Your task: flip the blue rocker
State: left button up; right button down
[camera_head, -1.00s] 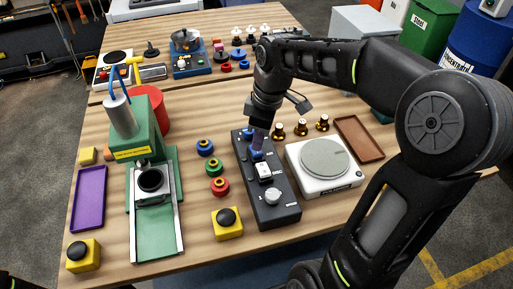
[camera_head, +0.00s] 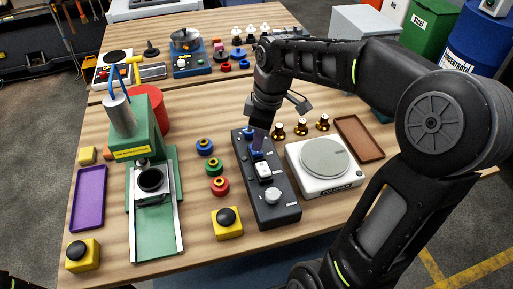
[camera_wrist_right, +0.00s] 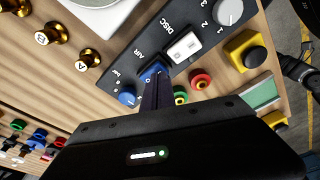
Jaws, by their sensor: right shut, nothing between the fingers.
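The blue rocker (camera_wrist_right: 152,72) sits on a dark control box (camera_head: 281,212), beside a white rocker (camera_head: 264,171) and a white knob (camera_head: 273,196). A blue knob (camera_wrist_right: 127,97) is at the box's far end. My right gripper (camera_head: 257,151) is shut and empty, pointing down at the blue rocker. In the right wrist view its fingertips (camera_wrist_right: 156,84) are at the rocker's edge and hide part of it; I cannot tell whether they touch.
A white scale (camera_head: 325,187) stands right of the box, with several brass knobs behind it. Blue, green and red buttons (camera_head: 215,167) and a yellow box with a black button (camera_head: 227,223) are to the left. A green press (camera_head: 135,140) stands farther left.

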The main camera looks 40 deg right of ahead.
jog(key=shift+f+b, duration=0.5)
jog(key=shift+f, duration=0.25)
jog(key=shift+r, duration=0.1)
jog(key=shift+r+p, duration=2.75)
jog(key=shift+r, duration=0.7)
